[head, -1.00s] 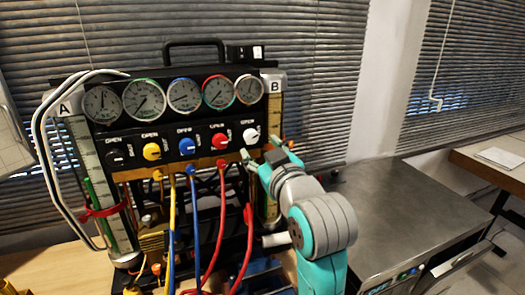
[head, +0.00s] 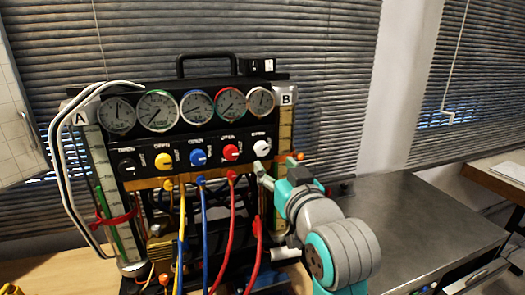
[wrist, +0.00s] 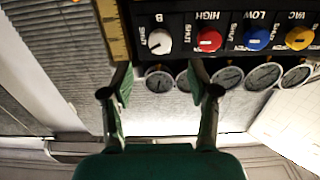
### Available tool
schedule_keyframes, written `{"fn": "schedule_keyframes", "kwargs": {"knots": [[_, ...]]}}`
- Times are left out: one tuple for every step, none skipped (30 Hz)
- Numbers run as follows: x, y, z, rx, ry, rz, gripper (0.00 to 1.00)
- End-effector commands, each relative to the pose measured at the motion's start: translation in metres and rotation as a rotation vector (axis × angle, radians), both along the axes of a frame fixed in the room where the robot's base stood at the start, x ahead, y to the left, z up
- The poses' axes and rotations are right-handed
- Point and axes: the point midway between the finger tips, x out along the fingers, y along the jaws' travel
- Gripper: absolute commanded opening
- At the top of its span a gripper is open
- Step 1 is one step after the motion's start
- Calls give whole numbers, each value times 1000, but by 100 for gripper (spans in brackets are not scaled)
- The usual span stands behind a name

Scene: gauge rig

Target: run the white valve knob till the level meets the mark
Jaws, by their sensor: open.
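The white valve knob (head: 262,147) is at the right end of the knob row on the black panel. It also shows in the wrist view (wrist: 159,41), where the panel appears upside down. My gripper (head: 280,165) is open and empty, just below and right of the knob in the head view. In the wrist view its two fingers (wrist: 160,92) are spread, apart from the knob. Scale column B (head: 285,130) stands at the panel's right edge, partly hidden by my gripper. The level in B cannot be made out.
Red (head: 230,152), blue (head: 198,157) and yellow (head: 164,159) knobs sit left of the white one, below a row of gauges (head: 197,106). Coloured hoses (head: 232,225) hang below the panel. A grey metal worktop (head: 410,215) lies to the right.

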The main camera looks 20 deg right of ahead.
Motion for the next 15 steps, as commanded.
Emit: {"fn": "schedule_keyframes", "kwargs": {"knots": [[8, 0, 0, -1, 1, 0, 60], [13, 0, 0, -1, 1, 0, 60], [20, 0, 0, -1, 2, 0, 60], [25, 0, 0, -1, 1, 0, 60], [31, 0, 0, -1, 1, 0, 60], [38, 0, 0, -1, 1, 0, 60], [44, 0, 0, -2, 1, 0, 60], [49, 0, 0, -2, 1, 0, 60], [56, 0, 0, -2, 1, 0, 60], [61, 0, 0, -2, 0, 0, 60], [65, 0, 0, -2, 0, 0, 60], [71, 0, 0, -2, 1, 0, 60], [75, 0, 0, -2, 1, 0, 60], [79, 0, 0, -2, 1, 0, 60], [83, 0, 1, -2, -1, 0, 60]]}}
